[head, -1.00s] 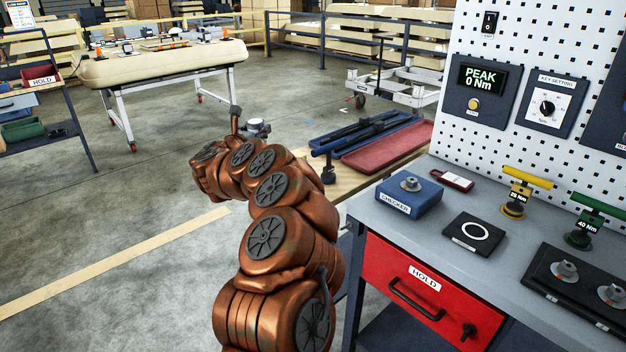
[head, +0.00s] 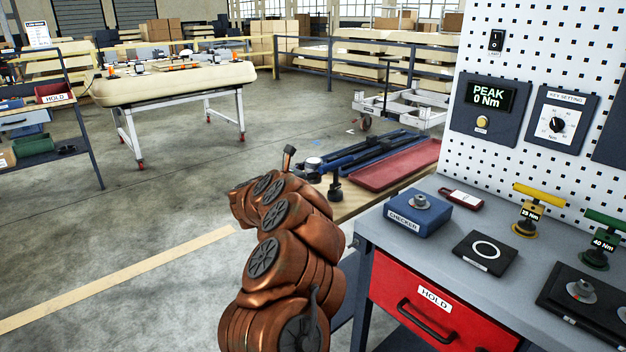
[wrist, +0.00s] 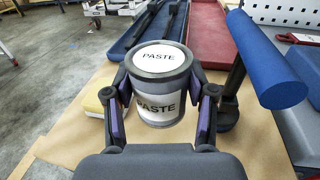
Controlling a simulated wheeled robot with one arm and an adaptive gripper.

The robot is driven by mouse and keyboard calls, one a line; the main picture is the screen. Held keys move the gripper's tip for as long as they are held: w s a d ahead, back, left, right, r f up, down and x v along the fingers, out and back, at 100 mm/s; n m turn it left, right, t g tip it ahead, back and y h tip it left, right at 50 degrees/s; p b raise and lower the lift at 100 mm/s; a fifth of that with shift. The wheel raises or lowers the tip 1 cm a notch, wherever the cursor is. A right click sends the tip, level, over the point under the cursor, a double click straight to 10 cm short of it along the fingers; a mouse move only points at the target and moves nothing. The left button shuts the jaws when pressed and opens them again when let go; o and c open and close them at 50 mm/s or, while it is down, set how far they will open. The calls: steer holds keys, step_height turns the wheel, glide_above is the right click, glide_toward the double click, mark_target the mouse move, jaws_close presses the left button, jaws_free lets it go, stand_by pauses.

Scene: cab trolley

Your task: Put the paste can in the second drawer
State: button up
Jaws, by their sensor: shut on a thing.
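The paste can (wrist: 160,92) is a light can with dark bands and a white lid, both marked PASTE. My gripper (wrist: 160,105) is shut on it, one finger on each side, and the can looks upright over the wooden table. Whether its base touches the table is hidden. In the head view a small part of the can (head: 313,163) shows past my copper arm, which hides most of the gripper. The bench has a closed red drawer (head: 400,296) with a dark handle and a HOLD label. I cannot tell which drawer is the second one.
The wooden table (wrist: 75,135) holds a blue tray (head: 375,153), a red tray (head: 397,165), a yellowish block (wrist: 98,101) and a dark post tool with a blue handle (wrist: 268,62). The bench top carries a blue checker box (head: 418,215). Floor to the left is open.

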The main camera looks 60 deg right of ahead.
steer(key=shift+f, duration=1.75)
steer(key=shift+f, duration=0.15)
steer(key=o, duration=1.3)
steer(key=shift+r+p, duration=0.3)
steer(key=shift+p, duration=0.05)
steer(key=a, duration=0.4)
steer(key=a+b, duration=0.1)
steer(key=a, duration=0.3)
steer(key=w+a+b, duration=0.1)
steer(key=a, duration=0.3)
steer(key=shift+r, duration=0.15)
